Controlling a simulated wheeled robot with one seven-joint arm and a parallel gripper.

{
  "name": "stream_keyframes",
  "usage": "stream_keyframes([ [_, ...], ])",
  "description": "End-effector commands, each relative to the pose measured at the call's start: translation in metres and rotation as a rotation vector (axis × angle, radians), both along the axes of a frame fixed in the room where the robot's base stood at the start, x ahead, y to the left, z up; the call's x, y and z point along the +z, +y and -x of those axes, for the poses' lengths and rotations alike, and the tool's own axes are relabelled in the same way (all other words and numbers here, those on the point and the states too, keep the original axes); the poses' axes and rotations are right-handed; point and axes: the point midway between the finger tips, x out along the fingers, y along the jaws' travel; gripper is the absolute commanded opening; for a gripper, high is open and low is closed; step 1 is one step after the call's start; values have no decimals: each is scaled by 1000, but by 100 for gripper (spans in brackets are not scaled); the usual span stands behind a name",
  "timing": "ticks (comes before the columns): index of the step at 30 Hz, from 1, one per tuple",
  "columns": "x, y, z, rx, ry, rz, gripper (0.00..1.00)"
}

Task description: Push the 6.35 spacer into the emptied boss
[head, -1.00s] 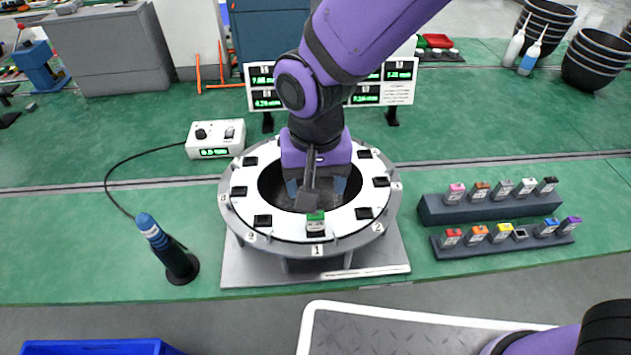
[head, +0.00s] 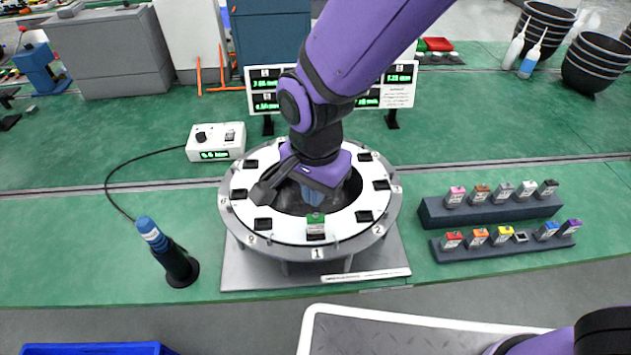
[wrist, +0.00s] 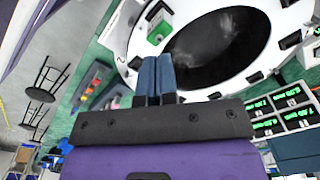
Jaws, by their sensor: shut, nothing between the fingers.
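A green-topped spacer (head: 315,219) stands at the boss by the number 1 plate, on the near side of the white ring (head: 273,234). Its label is too small to read. A dark patch shows just below it, and I cannot tell how deep it sits. The spacer also shows in the wrist view (wrist: 158,34), just beyond my fingertips and slightly left of them. My gripper (head: 312,197) is over the ring's dark central opening, behind the spacer. Its two blue fingers (wrist: 156,60) are together and empty, apart from the spacer in the picture.
Other bosses around the ring hold black tops. Two dark racks (head: 490,212) (head: 475,251) with several coloured spacers stand to the right; one lower-rack place looks empty. A blue-topped driver (head: 162,245) stands left, cabled to a white control box (head: 215,142). Display panels stand behind the ring.

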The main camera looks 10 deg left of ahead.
Motion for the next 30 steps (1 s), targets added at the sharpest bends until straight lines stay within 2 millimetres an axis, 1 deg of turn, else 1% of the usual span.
stream_keyframes([
  [1,-7,-1,0,0,2,4,0],
  [6,-25,-1,0,1,2,4,0],
  [12,-37,-1,0,2,1,2,0],
  [30,-42,-1,0,2,0,1,0],
])
